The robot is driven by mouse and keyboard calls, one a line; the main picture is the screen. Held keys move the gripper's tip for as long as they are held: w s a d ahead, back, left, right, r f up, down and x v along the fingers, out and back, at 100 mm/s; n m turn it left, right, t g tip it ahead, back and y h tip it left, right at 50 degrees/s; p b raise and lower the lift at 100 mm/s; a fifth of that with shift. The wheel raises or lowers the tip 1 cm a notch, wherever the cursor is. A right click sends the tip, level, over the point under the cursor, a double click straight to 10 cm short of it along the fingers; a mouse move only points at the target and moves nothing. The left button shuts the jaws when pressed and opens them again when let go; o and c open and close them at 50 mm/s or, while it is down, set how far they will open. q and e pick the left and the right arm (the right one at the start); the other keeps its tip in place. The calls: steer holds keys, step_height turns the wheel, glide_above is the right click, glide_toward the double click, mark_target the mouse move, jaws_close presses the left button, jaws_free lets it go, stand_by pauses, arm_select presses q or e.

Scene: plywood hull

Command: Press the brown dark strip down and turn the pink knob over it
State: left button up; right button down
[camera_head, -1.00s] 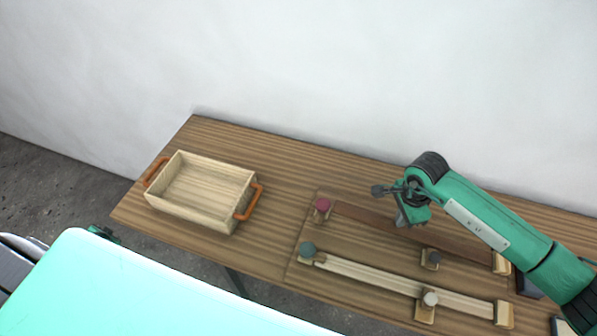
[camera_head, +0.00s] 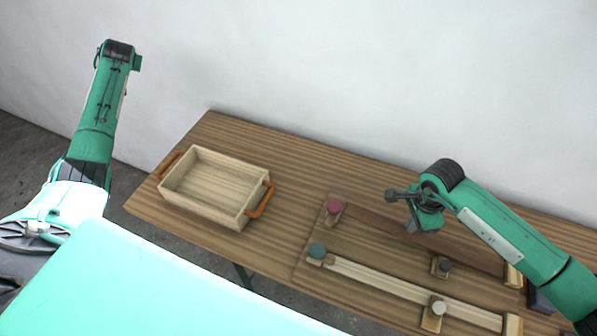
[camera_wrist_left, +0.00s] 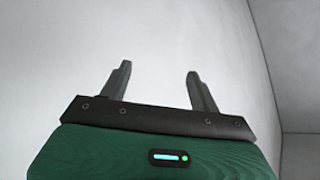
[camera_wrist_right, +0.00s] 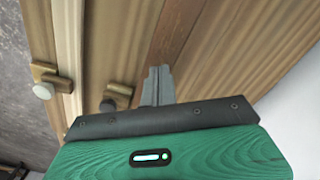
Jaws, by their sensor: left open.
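The brown dark strip (camera_head: 470,252) runs along the back of the board on the table; it also shows in the right wrist view (camera_wrist_right: 172,35). The pink knob (camera_head: 334,207) sits on a small block at the strip's left end; I cannot tell whether it overlaps the strip. My right gripper (camera_head: 411,226) points down at the dark strip, right of the pink knob. Its fingers are together in the right wrist view (camera_wrist_right: 157,84), at or just above the strip; contact is unclear. My left gripper (camera_wrist_left: 160,85) is open and empty, raised before the bare wall.
A light strip (camera_head: 390,281) lies in front, with a teal knob (camera_head: 317,250) at its left end and a white knob (camera_head: 437,308) beside it. A dark grey knob (camera_head: 443,264) stands between the strips. A wooden tray (camera_head: 247,211) with orange handles stands at left.

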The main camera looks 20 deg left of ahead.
arm_select(q)
steer(key=w+d+r+n, duration=0.1)
steer(key=d+r, duration=0.1)
steer(key=r, duration=0.8)
steer(key=d+r+n, duration=0.1)
steer(key=d+r, duration=0.1)
steer(key=r, duration=0.9)
arm_select(e)
steer(key=shift+s, duration=0.1)
arm_select(q)
steer(key=w+d+f+m+h, duration=0.2)
steer(key=w+d+f, duration=0.1)
steer(key=d, duration=0.6)
steer(key=w+d+f+m+t+h, duration=0.1)
steer(key=w+d+f+m, duration=0.25)
steer(key=d, duration=0.55)
steer(key=w+d+f+m+h, duration=0.2)
steer(key=w+d+f, duration=0.2)
steer(key=d, duration=0.5)
steer(key=s+d+f+m+h, duration=0.15)
steer(key=d+f+m, duration=0.3)
steer(key=d, duration=0.95)
steer(key=m+g+h, duration=0.3)
steer(key=m+g, duration=0.4)
steer(key=m, duration=0.3)
glide_above(333, 205)
step_height(333, 205, down, 16)
step_height(333, 205, down, 11)
steer(key=shift+f, duration=0.2)
